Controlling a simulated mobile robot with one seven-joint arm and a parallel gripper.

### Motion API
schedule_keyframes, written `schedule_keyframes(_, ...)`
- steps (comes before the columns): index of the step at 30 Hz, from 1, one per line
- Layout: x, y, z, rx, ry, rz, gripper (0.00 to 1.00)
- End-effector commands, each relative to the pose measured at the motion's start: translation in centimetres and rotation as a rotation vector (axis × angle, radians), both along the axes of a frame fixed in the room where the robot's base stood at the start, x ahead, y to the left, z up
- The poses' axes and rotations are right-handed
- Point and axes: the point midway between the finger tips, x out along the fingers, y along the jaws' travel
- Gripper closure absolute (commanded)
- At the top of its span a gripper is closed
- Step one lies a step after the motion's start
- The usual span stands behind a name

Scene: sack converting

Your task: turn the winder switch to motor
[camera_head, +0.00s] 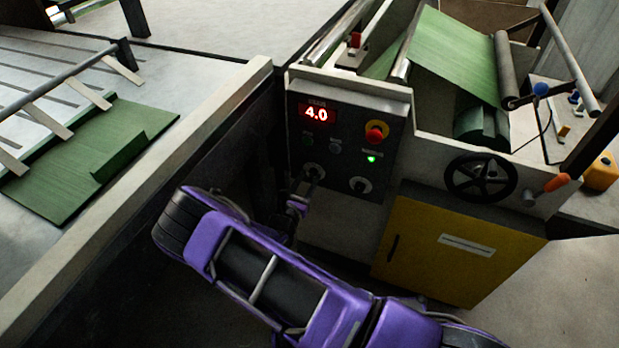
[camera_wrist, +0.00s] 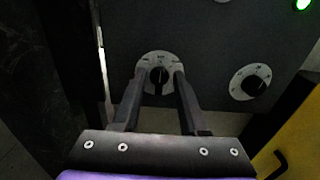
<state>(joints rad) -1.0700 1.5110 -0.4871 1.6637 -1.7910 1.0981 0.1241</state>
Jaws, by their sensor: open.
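Two black rotary switches with pale round dials sit low on the dark control panel (camera_head: 338,125). Their labels are too small to read, so I cannot tell which is the winder switch. The left switch (camera_wrist: 158,74) has its knob roughly upright in the wrist view; it is partly hidden by my gripper in the head view (camera_head: 314,171). The right switch (camera_wrist: 251,83) has its knob slanted; it also shows in the head view (camera_head: 360,185). My gripper (camera_wrist: 161,88) is open, its fingers on either side of the left knob; contact cannot be told.
Above the switches are a red 4.0 display (camera_head: 314,113), a red stop button (camera_head: 376,132) and a lit green lamp (camera_head: 371,158). A yellow cabinet (camera_head: 450,250) and black handwheel (camera_head: 481,178) stand to the right. A pale frame rail (camera_head: 140,200) runs along the left.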

Motion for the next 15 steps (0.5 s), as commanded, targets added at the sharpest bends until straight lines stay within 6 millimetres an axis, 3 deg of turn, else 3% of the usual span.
schedule_keyframes(12,1.05,-0.41,0.04,0.000,0.000,-0.001,0.57)
schedule_keyframes(15,1.04,-0.41,0.04,0.000,0.000,-0.001,0.72)
